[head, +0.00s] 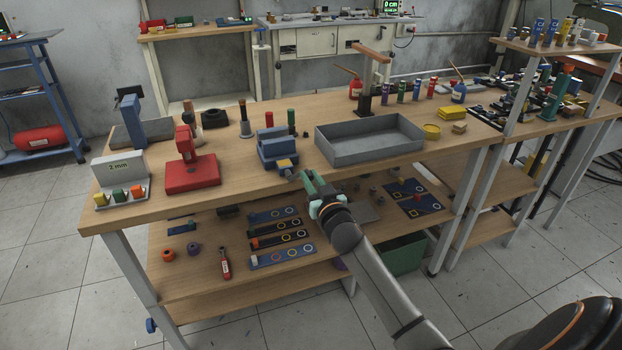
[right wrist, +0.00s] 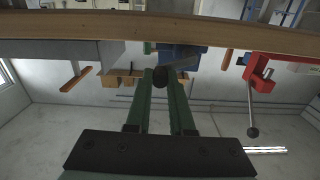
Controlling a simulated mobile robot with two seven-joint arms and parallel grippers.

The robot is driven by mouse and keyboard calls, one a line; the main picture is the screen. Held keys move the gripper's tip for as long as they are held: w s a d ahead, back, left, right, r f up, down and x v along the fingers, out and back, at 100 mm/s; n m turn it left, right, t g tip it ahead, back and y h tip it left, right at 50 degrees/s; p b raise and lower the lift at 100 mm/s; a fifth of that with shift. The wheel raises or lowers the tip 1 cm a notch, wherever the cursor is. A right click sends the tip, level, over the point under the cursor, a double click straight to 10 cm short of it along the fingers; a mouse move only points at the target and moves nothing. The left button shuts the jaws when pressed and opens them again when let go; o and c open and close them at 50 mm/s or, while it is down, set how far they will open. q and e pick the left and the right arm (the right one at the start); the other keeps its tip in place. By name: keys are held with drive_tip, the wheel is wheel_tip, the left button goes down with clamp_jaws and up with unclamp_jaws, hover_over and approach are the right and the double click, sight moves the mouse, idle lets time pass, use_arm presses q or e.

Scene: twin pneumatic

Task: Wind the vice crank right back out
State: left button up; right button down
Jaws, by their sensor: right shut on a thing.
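The blue vice (head: 277,150) stands at the front edge of the wooden workbench, left of the grey tray. It shows upside down in the right wrist view (right wrist: 182,54). Its crank ends in a dark round knob (right wrist: 160,77), with a dark arm running from it towards the vice. My right gripper (head: 308,184) is in front of the vice, just off the bench edge. Its green fingers are shut on the crank knob. The gripper largely hides the crank in the head view. My left gripper is not in view.
A red press (head: 193,172) stands left of the vice, beside a grey block marked 2 mm (head: 120,173). The grey tray (head: 368,152) is close on the right. A lower shelf (head: 210,272) with several parts lies below the bench top.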

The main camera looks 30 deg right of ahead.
sight(291, 175)
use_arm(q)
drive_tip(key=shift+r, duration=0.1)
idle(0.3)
use_arm(e)
drive_tip(key=shift+a+r+n+p, duration=0.1)
drive_tip(key=shift+r+n+p, duration=0.2)
drive_tip(key=shift+n, duration=0.25)
drive_tip(key=shift+a+r+n+p, duration=0.15)
drive_tip(key=shift+n+p, duration=0.2)
drive_tip(key=shift+n, duration=0.2)
drive_tip(key=a+n, duration=0.1)
drive_tip(key=n, duration=0.3)
drive_tip(key=a+r+n+p, duration=0.1)
drive_tip(key=a+n, duration=0.1)
drive_tip(key=n, duration=0.3)
drive_tip(key=w+a+n+p, duration=0.1)
drive_tip(key=n, duration=0.3)
drive_tip(key=shift+w+a+r+n, duration=0.1)
drive_tip(key=shift+a+r+n, duration=0.15)
drive_tip(key=shift+r+n, duration=0.05)
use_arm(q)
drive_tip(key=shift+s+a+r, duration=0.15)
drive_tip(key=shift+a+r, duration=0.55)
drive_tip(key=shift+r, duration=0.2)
use_arm(e)
drive_tip(key=a+f+n, duration=0.3)
drive_tip(key=f+n, duration=0.2)
drive_tip(key=n, duration=1.3)
drive_tip(key=shift+w+a+f, duration=0.15)
drive_tip(key=shift+w, duration=0.25)
